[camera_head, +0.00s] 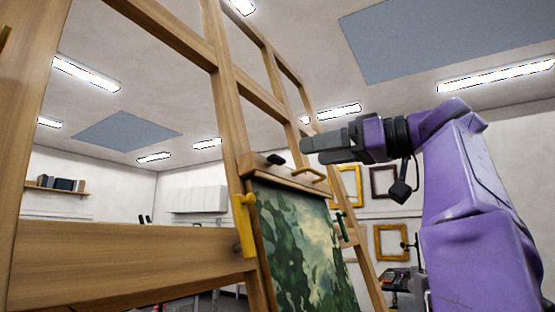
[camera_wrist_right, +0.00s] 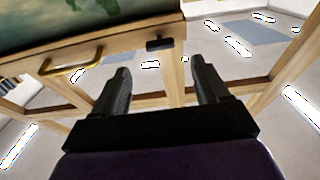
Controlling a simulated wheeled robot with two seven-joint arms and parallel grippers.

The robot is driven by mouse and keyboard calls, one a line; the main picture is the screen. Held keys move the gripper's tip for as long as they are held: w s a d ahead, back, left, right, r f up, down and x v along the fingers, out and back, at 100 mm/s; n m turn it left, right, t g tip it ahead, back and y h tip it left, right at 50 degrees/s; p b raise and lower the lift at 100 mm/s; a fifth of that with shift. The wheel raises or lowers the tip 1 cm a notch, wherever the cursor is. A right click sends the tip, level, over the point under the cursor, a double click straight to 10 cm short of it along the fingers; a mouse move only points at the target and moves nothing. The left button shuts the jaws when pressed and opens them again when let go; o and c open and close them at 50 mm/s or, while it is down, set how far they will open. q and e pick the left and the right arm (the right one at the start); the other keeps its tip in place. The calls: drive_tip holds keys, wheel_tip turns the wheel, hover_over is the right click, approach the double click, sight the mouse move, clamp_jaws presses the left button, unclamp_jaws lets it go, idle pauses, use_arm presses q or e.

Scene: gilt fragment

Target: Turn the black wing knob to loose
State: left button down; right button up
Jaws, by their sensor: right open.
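The black wing knob (camera_head: 276,159) sits on the wooden top bar (camera_head: 262,170) of the easel, above a green painting (camera_head: 298,240). In the right wrist view the knob (camera_wrist_right: 160,43) is a short dark bar on the wood, beyond the fingertips and between their lines. My right gripper (camera_head: 312,150) comes in from the right, close to the knob at its right. In the wrist view the gripper (camera_wrist_right: 160,66) has its fingers apart with nothing between them, not touching the knob. My left gripper is not in view.
A brass handle (camera_head: 309,174) is on the same bar, right of the knob, below my right gripper. A yellow clamp (camera_head: 245,225) and a green clamp (camera_head: 342,226) hold the painting's sides. Tall wooden easel posts (camera_head: 233,120) rise behind. Gold frames (camera_head: 390,242) hang on the back wall.

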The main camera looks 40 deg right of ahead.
sight(281, 159)
drive_tip(key=p+x, duration=0.1)
drive_tip(key=x, duration=0.7)
drive_tip(key=shift+w+f+p, duration=0.1)
drive_tip(key=shift+w+p, duration=0.05)
drive_tip(key=shift+p, duration=0.15)
drive_tip(key=c, duration=1.1)
